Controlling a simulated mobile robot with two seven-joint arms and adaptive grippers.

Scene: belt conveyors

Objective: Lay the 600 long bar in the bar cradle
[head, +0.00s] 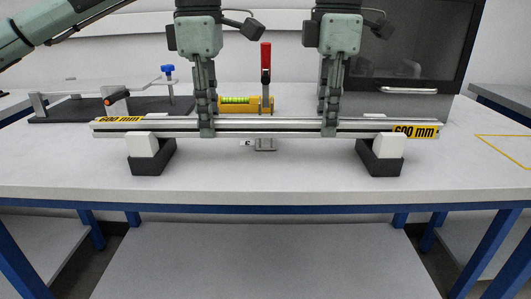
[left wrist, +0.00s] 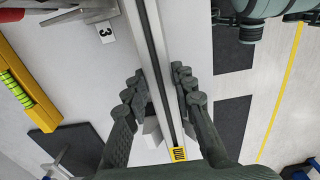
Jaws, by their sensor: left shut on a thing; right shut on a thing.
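The 600 long bar (head: 290,125) is a silver profile with yellow "600 mm" labels at both ends. It lies crosswise and looks level. The bar cradle has two black supports with white blocks, left (head: 153,160) and right (head: 381,160). The bar is at both supports, with the white blocks' tops overlapping its lower edge; I cannot tell whether it touches them. My left gripper (head: 207,131) is shut on the bar left of its middle; in the left wrist view (left wrist: 158,75) its fingers flank the bar. My right gripper (head: 329,130) is shut on the bar right of its middle.
Behind the bar are a yellow level (head: 237,101) with a green vial and a red-handled clamp (head: 265,65). A black-plated fixture (head: 70,110) with a blue knob stands at left. A dark-fronted cabinet (head: 420,45) stands at back right. The table's front strip (head: 270,180) is clear.

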